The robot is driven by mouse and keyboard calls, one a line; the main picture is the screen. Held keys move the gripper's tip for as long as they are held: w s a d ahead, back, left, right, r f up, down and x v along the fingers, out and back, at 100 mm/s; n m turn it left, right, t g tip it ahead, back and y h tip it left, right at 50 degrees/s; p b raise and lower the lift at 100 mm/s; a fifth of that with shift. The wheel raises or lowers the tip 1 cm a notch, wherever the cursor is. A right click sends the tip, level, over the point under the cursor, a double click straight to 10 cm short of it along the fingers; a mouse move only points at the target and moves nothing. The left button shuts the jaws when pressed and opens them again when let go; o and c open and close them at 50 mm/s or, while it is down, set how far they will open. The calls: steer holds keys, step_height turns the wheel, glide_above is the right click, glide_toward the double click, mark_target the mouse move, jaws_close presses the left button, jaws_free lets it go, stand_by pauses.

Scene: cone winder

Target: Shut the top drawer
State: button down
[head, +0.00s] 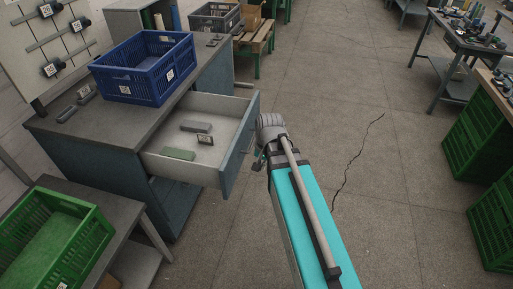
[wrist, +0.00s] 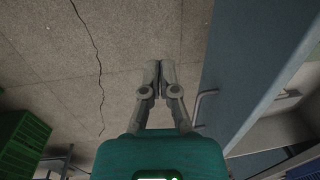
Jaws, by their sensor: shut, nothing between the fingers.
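The top drawer (head: 218,172) of the grey-blue cabinet (head: 60,140) is pulled well out to the right. Its pale interior holds a green block (head: 178,154), a grey block (head: 196,126) and a small tagged block (head: 205,140). In the wrist view the drawer front (wrist: 242,65) stands to the right, with its bar handle (wrist: 201,106) facing my gripper. My gripper (wrist: 160,64) is shut and empty, outside the drawer and beside its front. A gap shows between the fingers and the drawer front. In the head view my arm largely hides the fingers.
A blue crate (head: 125,84) stands on the cabinet top. A green crate (head: 60,245) rests on a low table at the lower left. A wooden stand (head: 255,40) is beyond the cabinet. Green crates (head: 487,135) stand at the right. The cracked floor (head: 390,150) between is clear.

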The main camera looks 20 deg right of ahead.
steer(key=w+d+m+t+y+b, duration=0.1)
steer(key=w+d+m+t+y, duration=0.1)
steer(key=w+d+m, duration=0.8)
steer(key=shift+w+d+r+m+y, duration=0.15)
steer(key=shift+w+d+m+y, duration=0.35)
steer(key=shift+w+m, duration=2.25)
steer(key=shift+s+a+m, duration=0.2)
steer(key=shift+s+m, duration=0.95)
steer(key=shift+s, duration=0.1)
steer(key=w+a+f+b, duration=0.4)
steer(key=a+f+b, duration=0.3)
steer(key=f+b, duration=0.1)
steer(key=shift+w+a+f, duration=0.1)
